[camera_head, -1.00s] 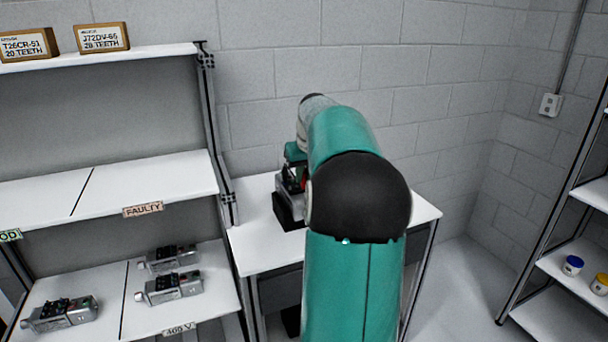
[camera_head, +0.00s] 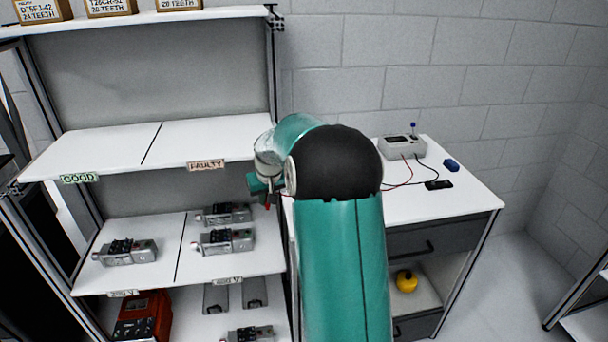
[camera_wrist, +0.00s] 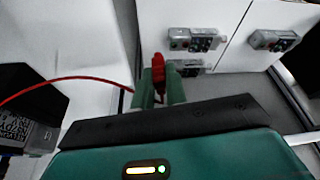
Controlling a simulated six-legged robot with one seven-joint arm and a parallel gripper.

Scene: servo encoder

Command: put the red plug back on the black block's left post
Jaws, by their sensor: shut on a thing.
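My gripper (camera_wrist: 158,92) is shut on the red plug (camera_wrist: 158,68) in the wrist view. The plug stands up between the green fingers, and a red lead (camera_wrist: 60,80) runs off to the left. In the head view my gripper (camera_head: 262,186) is left of the arm, near the shelf's right edge, with a bit of red below it. A small black block (camera_head: 438,185) lies on the white table, with the black lead running to it. Its posts are too small to make out. In the wrist view a dark object (camera_wrist: 28,88) with a labelled part stands at the left.
Several grey servo units (camera_head: 225,240) lie on the lower shelf. The middle shelf (camera_head: 110,150) is empty. My arm hides the table's left part.

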